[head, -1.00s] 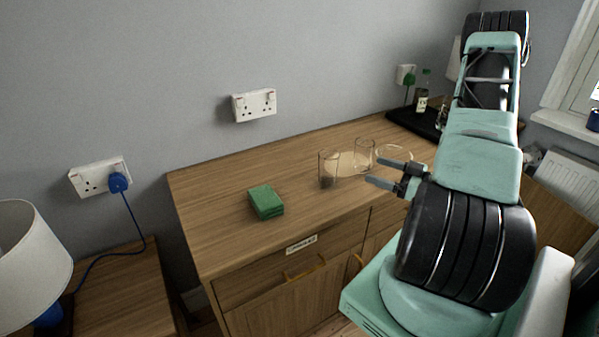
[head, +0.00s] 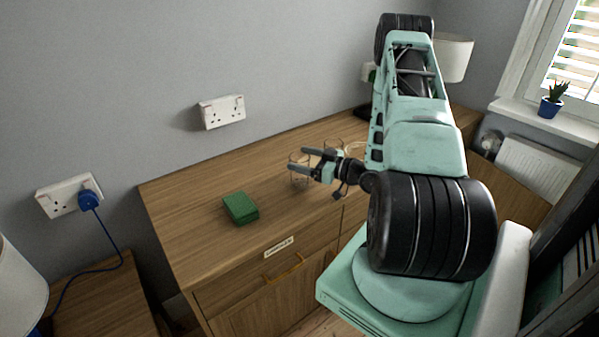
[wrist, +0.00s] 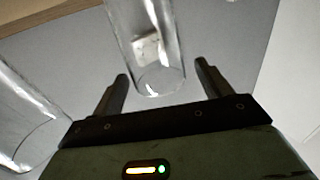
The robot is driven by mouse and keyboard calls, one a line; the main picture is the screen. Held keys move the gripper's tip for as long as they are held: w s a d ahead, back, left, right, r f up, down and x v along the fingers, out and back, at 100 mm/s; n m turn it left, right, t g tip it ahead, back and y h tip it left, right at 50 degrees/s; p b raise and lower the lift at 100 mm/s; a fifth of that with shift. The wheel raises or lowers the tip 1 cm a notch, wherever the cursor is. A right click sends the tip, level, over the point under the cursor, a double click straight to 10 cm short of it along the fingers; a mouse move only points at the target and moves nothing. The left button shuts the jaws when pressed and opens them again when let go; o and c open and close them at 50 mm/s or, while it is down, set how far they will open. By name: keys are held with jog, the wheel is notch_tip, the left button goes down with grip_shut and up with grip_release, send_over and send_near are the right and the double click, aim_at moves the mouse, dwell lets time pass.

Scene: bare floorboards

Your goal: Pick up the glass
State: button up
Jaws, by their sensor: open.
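My gripper (head: 298,159) is open above the wooden cabinet top, its fingers pointing left. A clear glass (head: 299,179) stands at the fingertips, partly hidden by them. In the wrist view this glass (wrist: 146,45) lies between the lines of the two open fingers, its near end reaching the gap between their tips. I cannot tell whether either finger touches it. A second clear glass (wrist: 22,115) shows at the left of the wrist view, beside the gripper. In the head view it is mostly hidden behind the gripper.
A green box (head: 240,208) sits on the cabinet top (head: 190,200), left of the glasses, with clear wood around it. A wall with a white socket (head: 222,111) rises behind. My arm hides much of the cabinet's right part.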

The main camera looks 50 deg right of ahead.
aim_at(292, 155)
jog(key=shift+p+x, duration=0.3)
jog(key=shift+x, duration=1.3)
jog(key=shift+c, duration=0.3)
jog(key=c, duration=1.5)
jog(key=shift+r, duration=0.1)
